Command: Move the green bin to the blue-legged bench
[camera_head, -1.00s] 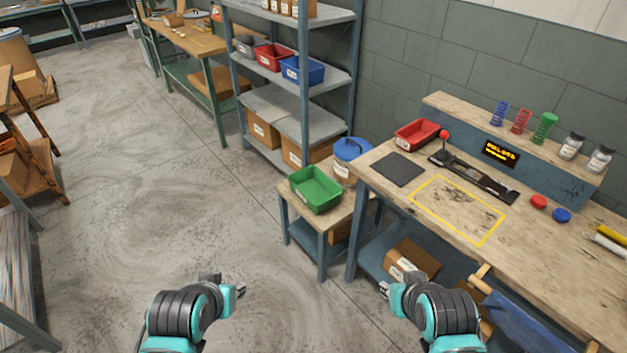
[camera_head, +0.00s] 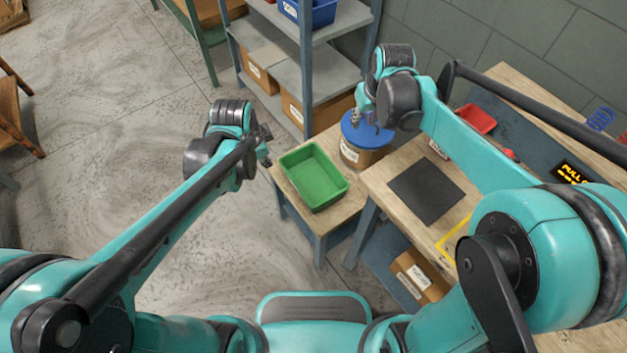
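The green bin (camera_head: 314,176) is an open, empty-looking rectangular tray. It sits on a low wooden-topped stand (camera_head: 343,218) with blue-grey legs. To its right is the larger wooden bench (camera_head: 381,178), whose leg (camera_head: 363,233) is also blue-grey. My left gripper (camera_head: 265,146) is just left of the bin's upper left corner, apparently apart from it. My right gripper (camera_head: 357,116) is beyond the bin to the upper right, in front of the blue-lidded tub in this view. Both fingertips are too small to show whether they are open. Neither gripper visibly holds anything.
The blue-lidded tub (camera_head: 363,152) stands behind the bin on the stand. The bench holds a dark mat (camera_head: 427,190) and a red tray (camera_head: 476,119). A grey shelf (camera_head: 309,75) rises behind.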

